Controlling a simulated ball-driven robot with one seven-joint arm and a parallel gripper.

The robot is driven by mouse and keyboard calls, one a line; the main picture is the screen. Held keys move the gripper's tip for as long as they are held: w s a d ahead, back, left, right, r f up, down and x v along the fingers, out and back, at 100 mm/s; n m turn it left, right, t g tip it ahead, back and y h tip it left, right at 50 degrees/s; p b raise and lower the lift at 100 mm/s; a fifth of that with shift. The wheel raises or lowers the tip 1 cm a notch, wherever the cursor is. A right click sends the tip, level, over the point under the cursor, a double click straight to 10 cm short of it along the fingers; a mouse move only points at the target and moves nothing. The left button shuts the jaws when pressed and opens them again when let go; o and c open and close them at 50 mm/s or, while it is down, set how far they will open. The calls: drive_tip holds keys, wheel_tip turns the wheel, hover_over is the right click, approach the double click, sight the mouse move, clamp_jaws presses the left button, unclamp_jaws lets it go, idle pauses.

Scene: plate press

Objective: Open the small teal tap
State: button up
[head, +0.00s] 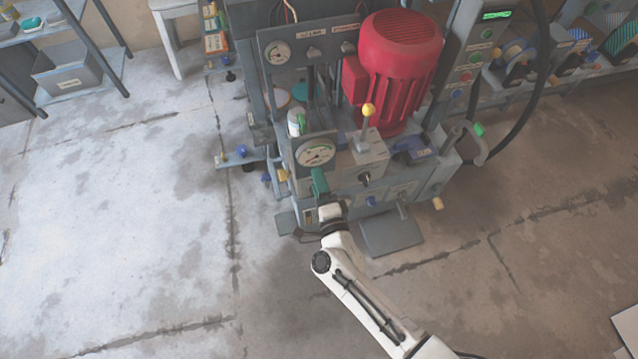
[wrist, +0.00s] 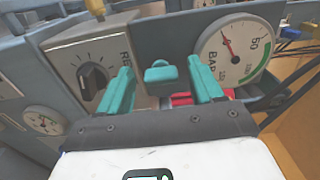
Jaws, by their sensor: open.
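The small teal tap (wrist: 161,74) shows in the wrist view as a short teal handle on the front of the grey press. My gripper (wrist: 160,66) has two teal fingers, spread apart, one on each side of the tap. Clear gaps show between the fingers and the tap, and I see no contact. In the head view my gripper (head: 319,182) is at the front of the press, just below the pressure gauge. There I cannot tell the tap apart from the teal fingers.
The pressure gauge (wrist: 237,50) is close to the right finger. A box with a black knob (wrist: 93,76) is close to the left finger. In the head view a yellow-topped lever (head: 368,112) and a red motor (head: 398,70) stand behind. Open floor lies left.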

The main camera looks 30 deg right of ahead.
drive_tip(key=shift+s, duration=0.1)
drive_tip(key=s+a, duration=0.2)
drive_tip(key=s, duration=0.8)
drive_tip(key=shift+s+p, duration=0.25)
drive_tip(key=shift+p, duration=0.1)
idle(1.9)
